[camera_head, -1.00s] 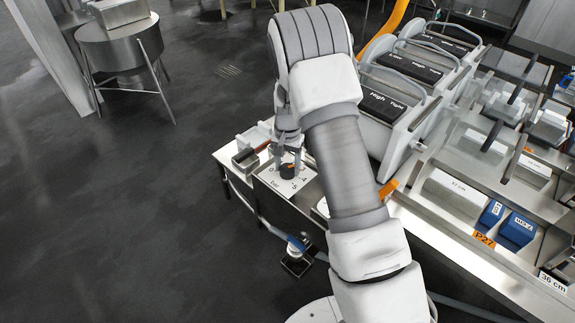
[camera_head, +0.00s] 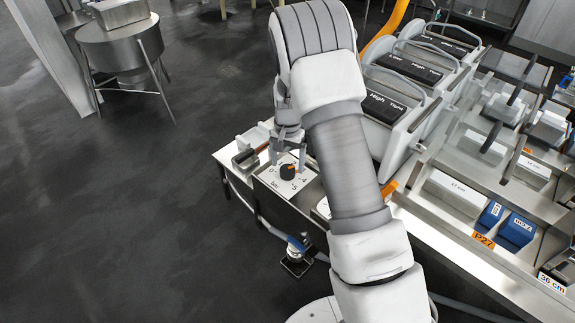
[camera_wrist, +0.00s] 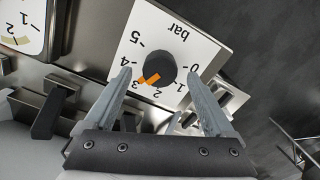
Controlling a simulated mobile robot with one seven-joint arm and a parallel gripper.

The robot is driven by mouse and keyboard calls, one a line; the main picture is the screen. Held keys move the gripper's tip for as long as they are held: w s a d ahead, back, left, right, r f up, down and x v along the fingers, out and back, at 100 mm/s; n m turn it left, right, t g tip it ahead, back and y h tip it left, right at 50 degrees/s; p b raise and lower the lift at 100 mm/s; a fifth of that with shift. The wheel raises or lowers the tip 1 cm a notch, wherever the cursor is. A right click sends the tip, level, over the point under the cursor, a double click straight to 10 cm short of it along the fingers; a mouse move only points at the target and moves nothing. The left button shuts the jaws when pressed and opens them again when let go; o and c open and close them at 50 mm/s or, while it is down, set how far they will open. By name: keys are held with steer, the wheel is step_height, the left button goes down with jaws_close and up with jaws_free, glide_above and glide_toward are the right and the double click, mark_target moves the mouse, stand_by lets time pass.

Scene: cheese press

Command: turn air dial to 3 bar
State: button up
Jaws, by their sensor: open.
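The air dial is a black round knob (camera_wrist: 161,68) with an orange pointer on a white plate (camera_wrist: 188,40) marked "bar" and numbered 0 to 5. In the wrist view the pointer lies close to the 3, perhaps slightly toward the 2. The knob also shows in the head view (camera_head: 286,172) below my gripper. My gripper (camera_wrist: 160,82) is open and empty. Its two fingers stand apart on either side of the knob in the wrist view, and they appear clear of it. The exact height of the fingertips above the plate is hard to tell.
Another gauge (camera_wrist: 22,22) is at the upper left of the wrist view. Grey presses with black "High" labels (camera_head: 386,106) stand right of my arm. The steel bench carries blue blocks (camera_head: 517,230). Open floor lies left, with a round steel vat (camera_head: 120,45) beyond.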

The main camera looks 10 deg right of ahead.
mark_target(288, 169)
step_height(288, 169, up, 16)
steer(key=p, duration=0.2)
steer(key=shift+f, duration=0.25)
steer(key=s+r+n+t+p, duration=0.1)
steer(key=s+r+p, duration=0.1)
steer(key=s+r, duration=0.55)
steer(key=s+r+n+t+p, duration=0.25)
steer(key=s+r, duration=0.25)
steer(key=r, duration=0.6)
steer(key=s+r+n+t+p, duration=0.1)
steer(key=s+r+p, duration=0.1)
steer(key=s, duration=0.7)
steer(key=s+r+n+t+p, duration=0.1)
steer(key=s+r, duration=0.3)
steer(key=s, duration=0.5)
steer(key=shift+r+n+p, duration=0.25)
steer(key=shift+n+p, duration=0.4)
steer(key=shift+p, duration=0.05)
steer(key=shift+w+f, duration=0.1)
